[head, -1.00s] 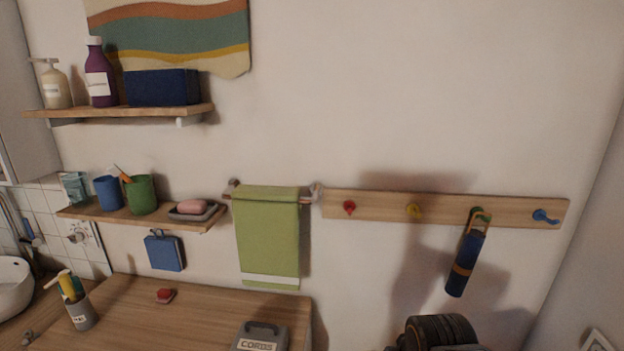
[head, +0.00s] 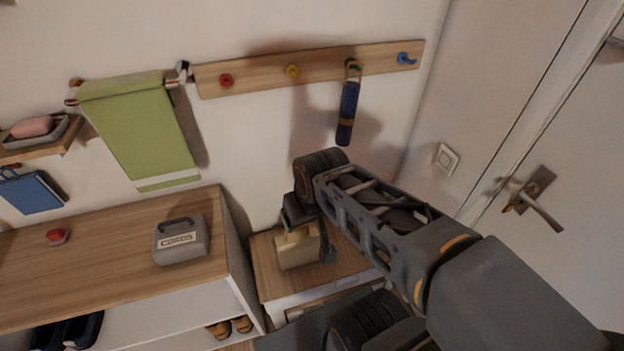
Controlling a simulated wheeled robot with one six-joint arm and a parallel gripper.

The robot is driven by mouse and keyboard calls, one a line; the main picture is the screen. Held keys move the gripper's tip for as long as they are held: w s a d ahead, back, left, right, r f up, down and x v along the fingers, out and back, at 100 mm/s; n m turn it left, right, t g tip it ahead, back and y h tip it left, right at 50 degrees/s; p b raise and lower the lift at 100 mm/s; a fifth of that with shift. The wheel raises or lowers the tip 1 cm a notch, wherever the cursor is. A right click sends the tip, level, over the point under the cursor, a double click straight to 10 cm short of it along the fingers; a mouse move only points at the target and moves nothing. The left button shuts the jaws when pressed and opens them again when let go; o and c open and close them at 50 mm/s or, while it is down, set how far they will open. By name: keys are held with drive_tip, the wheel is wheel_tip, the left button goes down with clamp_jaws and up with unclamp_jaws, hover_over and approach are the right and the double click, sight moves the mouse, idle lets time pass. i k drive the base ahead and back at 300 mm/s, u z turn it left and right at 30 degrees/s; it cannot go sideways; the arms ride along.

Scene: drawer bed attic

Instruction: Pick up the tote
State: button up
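A beige, boxy tote (head: 297,250) stands on the low wooden cabinet right of the counter. My gripper (head: 308,230) is at the top of this tote, pointing down. Its dark fingers overlap the tote's upper part, and one dark finger shows at the tote's right side. The gripper and wrist hide part of the tote's top. I cannot tell whether the fingers touch it or close on it. A grey case with a handle, labelled CORDS (head: 182,240), stands apart on the counter to the left.
The wooden counter (head: 100,262) has a red item (head: 58,237) on it and shoes below. A peg rail (head: 258,77) with a hanging blue item (head: 347,112) and a green towel (head: 145,130) are on the wall. A door handle (head: 530,205) is at right.

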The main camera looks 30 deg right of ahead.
sight(294, 250)
drive_tip(key=k, duration=0.5)
drive_tip(key=u, duration=2.4)
drive_tip(key=i, duration=0.8)
drive_tip(key=z, duration=2.4)
